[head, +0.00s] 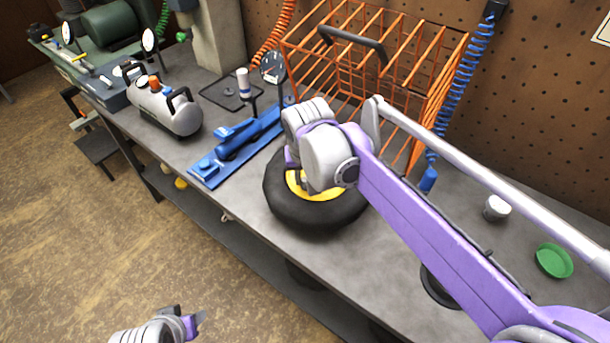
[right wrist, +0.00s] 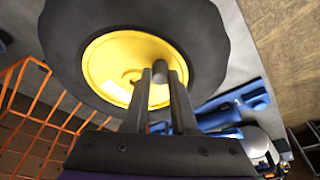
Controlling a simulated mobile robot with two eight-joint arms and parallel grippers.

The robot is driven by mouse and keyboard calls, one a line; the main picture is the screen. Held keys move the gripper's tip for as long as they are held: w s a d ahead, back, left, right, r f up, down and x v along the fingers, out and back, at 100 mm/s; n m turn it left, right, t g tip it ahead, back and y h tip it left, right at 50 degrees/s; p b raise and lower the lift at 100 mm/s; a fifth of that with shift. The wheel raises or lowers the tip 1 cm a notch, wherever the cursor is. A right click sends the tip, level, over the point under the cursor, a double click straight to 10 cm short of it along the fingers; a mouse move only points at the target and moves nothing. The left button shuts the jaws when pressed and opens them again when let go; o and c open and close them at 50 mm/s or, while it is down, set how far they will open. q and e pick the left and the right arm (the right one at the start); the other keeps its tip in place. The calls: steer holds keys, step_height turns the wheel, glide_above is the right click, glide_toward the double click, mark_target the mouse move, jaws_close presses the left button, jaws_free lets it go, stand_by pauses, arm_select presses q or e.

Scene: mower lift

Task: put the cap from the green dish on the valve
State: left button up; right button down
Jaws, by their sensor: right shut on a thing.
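A black tyre on a yellow wheel (head: 315,215) lies flat on the workbench, and it fills the top of the right wrist view (right wrist: 105,65). My right gripper (right wrist: 160,75) is over the yellow wheel, shut on a small dark grey cylinder, which looks like the cap (right wrist: 159,72). The valve is not distinguishable; I cannot tell whether the cap touches it. The green dish (head: 554,260) at the right of the bench looks empty. My left gripper (head: 190,326) is at the bottom left, away from the bench, its fingers unclear.
An orange wire cage (head: 430,80) stands behind the tyre. A blue tool (head: 235,145) lies left of it, and a grey tank (head: 165,108) stands further left. A small white-topped cup (head: 496,207) stands near the dish. A blue coiled hose (head: 462,90) hangs behind.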

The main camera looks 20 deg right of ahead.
steer(key=shift+f, duration=0.2)
steer(key=shift+c, duration=1.6)
jaws_free()
steer(key=shift+r, duration=0.15)
steer(key=shift+r+p, duration=2.7)
steer(key=shift+r, duration=0.95)
steer(key=s+d+f, duration=0.1)
steer(key=s+f, duration=0.2)
steer(key=s, duration=0.3)
steer(key=s+d+f+n+t, duration=0.1)
steer(key=s+d+f, duration=0.1)
steer(key=s, duration=0.5)
steer(key=s+d+f+n+t, duration=0.1)
steer(key=s+f, duration=0.4)
steer(key=s, duration=0.2)
steer(key=shift+d+y+p, duration=0.3)
steer(key=shift+d+p, duration=0.1)
steer(key=shift+p, duration=0.05)
